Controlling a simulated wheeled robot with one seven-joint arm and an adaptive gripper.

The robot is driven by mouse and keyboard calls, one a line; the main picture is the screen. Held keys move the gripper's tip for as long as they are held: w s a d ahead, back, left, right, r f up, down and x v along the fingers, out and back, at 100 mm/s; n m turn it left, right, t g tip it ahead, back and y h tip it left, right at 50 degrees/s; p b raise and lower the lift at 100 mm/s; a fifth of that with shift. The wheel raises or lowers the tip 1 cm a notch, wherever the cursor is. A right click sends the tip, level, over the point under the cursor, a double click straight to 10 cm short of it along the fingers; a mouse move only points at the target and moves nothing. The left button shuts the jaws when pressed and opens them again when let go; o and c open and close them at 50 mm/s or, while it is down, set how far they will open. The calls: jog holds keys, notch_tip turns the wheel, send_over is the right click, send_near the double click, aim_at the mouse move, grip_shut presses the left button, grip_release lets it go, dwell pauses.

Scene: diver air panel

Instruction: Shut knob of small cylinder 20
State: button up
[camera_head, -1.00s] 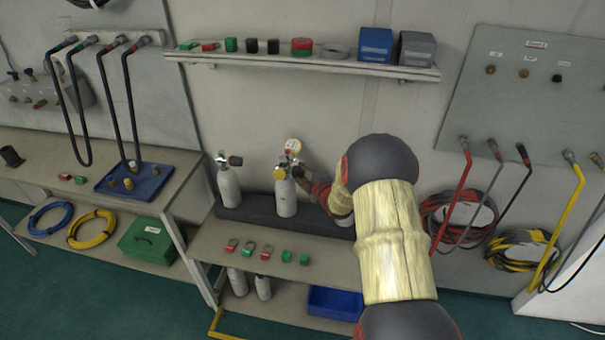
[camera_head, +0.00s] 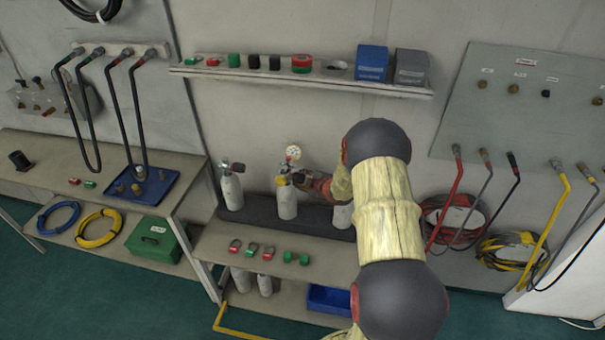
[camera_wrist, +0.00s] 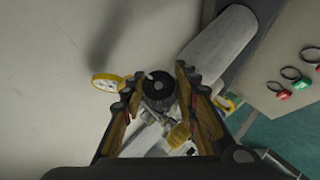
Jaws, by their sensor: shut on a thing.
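Three small pale cylinders stand in a dark rack (camera_head: 260,215) on the bench: a left one (camera_head: 231,192), a middle one (camera_head: 287,203) and a right one (camera_head: 342,216), partly behind my arm. No number is readable on them. The middle cylinder carries a valve with a yellow part (camera_head: 281,181) and a round gauge (camera_head: 293,153). My gripper (camera_head: 303,180) is at this valve from the right. In the wrist view, my gripper (camera_wrist: 156,80) has its fingers on both sides of a round black knob (camera_wrist: 158,86), shut on it. The yellow-rimmed gauge (camera_wrist: 106,82) is beside the left finger.
A neighbouring cylinder (camera_wrist: 218,48) lies close to the right finger in the wrist view. Red and green clips (camera_head: 268,252) lie at the bench front. A shelf (camera_head: 300,80) with boxes hangs above. A panel with hoses (camera_head: 530,110) is at right.

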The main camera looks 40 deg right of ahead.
dwell(0.4)
jog(key=o, duration=1.2)
jog(key=shift+c, duration=0.2)
jog(key=d+v, duration=0.1)
jog(key=v, duration=1.1)
jog(key=shift+a, duration=0.45)
jog(key=shift+w+r, duration=0.1)
jog(key=shift+r, duration=0.05)
